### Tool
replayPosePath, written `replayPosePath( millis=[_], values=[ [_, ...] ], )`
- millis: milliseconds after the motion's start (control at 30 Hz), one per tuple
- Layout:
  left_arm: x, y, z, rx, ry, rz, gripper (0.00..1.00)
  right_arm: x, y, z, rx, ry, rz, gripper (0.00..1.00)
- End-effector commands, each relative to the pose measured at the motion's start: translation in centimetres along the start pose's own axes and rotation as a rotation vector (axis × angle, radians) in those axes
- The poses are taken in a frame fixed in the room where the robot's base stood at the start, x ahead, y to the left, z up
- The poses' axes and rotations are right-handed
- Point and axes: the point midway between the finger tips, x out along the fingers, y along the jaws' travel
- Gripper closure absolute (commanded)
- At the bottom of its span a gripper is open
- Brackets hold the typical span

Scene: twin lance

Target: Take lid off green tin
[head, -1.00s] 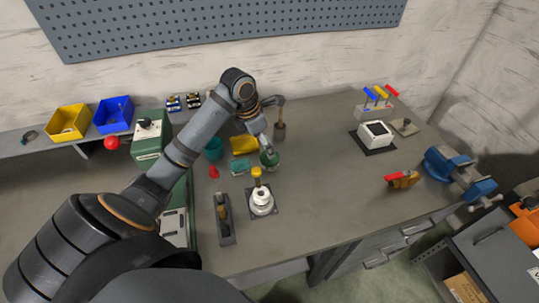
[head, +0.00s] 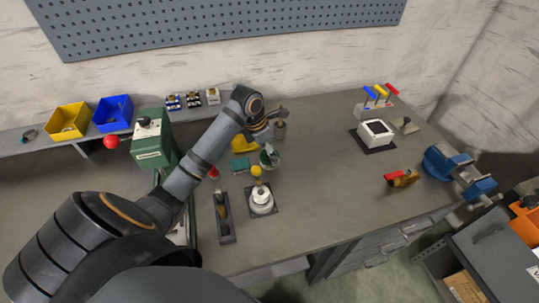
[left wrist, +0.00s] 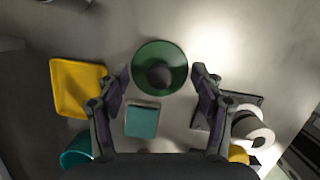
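The green tin (head: 269,159) stands on the grey bench, just beyond the yellow-topped white piece. In the left wrist view the round green top of the tin (left wrist: 142,58) shows from above, with a dark round knob (left wrist: 160,75) at its middle. My left gripper (left wrist: 160,72) is open above it, with one finger on each side of the tin's outline. I cannot tell whether the fingers touch it. In the head view my left gripper (head: 268,141) is partly hidden by its own wrist. My right gripper is not in view.
Near the tin are a teal block (head: 240,167), a yellow tray (left wrist: 78,88), a teal cup (left wrist: 75,156) and the white stacked piece (head: 261,202) on a dark plate. A green machine (head: 153,150) stands left.

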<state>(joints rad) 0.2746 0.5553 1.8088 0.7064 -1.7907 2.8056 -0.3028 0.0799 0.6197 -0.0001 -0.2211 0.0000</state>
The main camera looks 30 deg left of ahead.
Motion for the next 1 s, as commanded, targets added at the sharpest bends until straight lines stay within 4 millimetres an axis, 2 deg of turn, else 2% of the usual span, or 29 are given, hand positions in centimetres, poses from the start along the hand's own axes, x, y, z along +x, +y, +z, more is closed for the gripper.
replayPosePath(
  millis=[33, 67, 433, 833, 1000],
  values=[
    [0.0, 0.0, 0.0, 0.000, 0.000, 0.000, 0.45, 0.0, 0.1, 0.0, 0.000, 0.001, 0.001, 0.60],
    [0.0, 0.0, 0.0, 0.000, 0.000, 0.000, 0.49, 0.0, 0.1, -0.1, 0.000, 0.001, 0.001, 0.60],
    [0.1, 0.0, -0.1, -0.001, 0.002, -0.001, 0.99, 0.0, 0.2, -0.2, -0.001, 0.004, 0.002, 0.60],
    [0.2, -0.1, -0.2, -0.002, 0.007, -0.006, 1.00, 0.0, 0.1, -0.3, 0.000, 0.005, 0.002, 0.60],
    [-0.6, 0.1, 0.0, -0.002, 0.009, -0.008, 1.00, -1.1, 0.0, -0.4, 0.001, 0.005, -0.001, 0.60]
  ],
)
